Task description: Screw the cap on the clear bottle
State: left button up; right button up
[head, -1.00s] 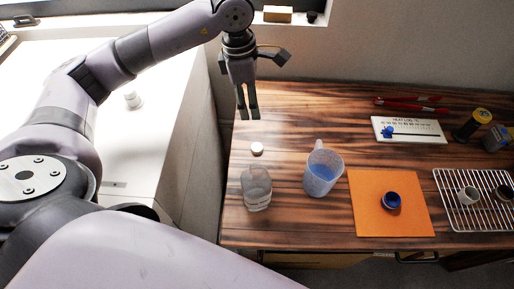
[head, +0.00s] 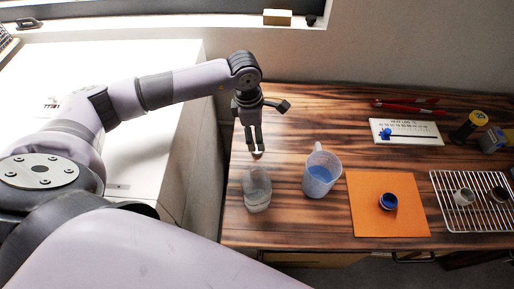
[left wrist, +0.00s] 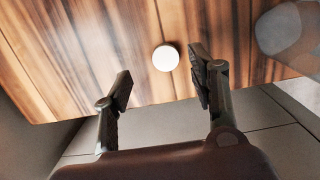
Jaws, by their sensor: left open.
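The clear bottle (head: 257,190) stands uncapped near the left edge of the wooden table, with clear liquid low inside. In the left wrist view a clear form at the right edge appears to be this bottle (left wrist: 285,30). The small round white cap (left wrist: 165,58) lies on the table behind the bottle. In the head view the fingers hide most of it. My left gripper (head: 257,141) points down above the cap. In the left wrist view my left gripper (left wrist: 161,76) is open, with the cap showing between its fingers, closer to the right one. My right gripper is out of view.
A jug of blue liquid (head: 320,174) stands right of the bottle. An orange mat (head: 365,220) with a dark blue container (head: 388,202), a wire rack (head: 440,200) and a white labelled board (head: 405,137) lie further right. Bare table lies behind the jug.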

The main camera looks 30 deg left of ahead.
pick_arm(q)
jog(key=shift+s+f, duration=0.1)
jog(key=shift+f, duration=0.15)
jog(key=f, duration=0.1)
jog(key=f+p, duration=0.1)
jog(key=f, duration=0.1)
jog(key=shift+s+f, duration=0.25)
jog(key=shift+f, duration=0.05)
jog(key=shift+w+d+f, duration=0.1)
jog(key=shift+f, duration=0.45)
jog(key=shift+c, duration=0.3)
jog(key=c, duration=0.7)
